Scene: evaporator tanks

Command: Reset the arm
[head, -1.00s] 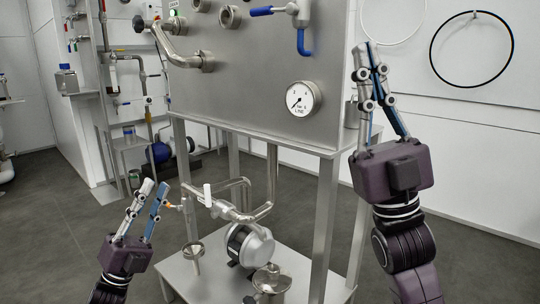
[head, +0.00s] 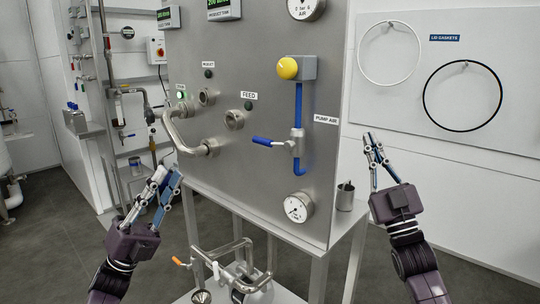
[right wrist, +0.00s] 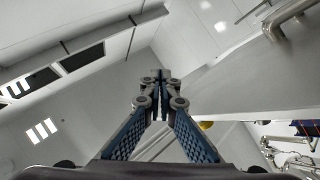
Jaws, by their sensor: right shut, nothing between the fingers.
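My left gripper (head: 168,178) shows in the head view at lower left, pointing up and to the right in front of the steel panel's left part. Its two fingertips are close together; the picture does not settle whether they meet. I see nothing held in it. My right gripper (head: 371,136) is at the right of the head view, pointing up, beside the panel and below the hanging rings. It is shut and empty. In the right wrist view its fingertips (right wrist: 161,82) meet in front of the white ceiling and walls.
The steel panel (head: 270,165) carries a blue-handled valve (head: 297,142), a yellow knob (head: 288,68), a gauge (head: 298,207) and a bent pipe (head: 183,140). A steel cup (head: 345,196) stands on its ledge. A black ring (head: 425,100) and a white ring (head: 360,55) hang on the wall.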

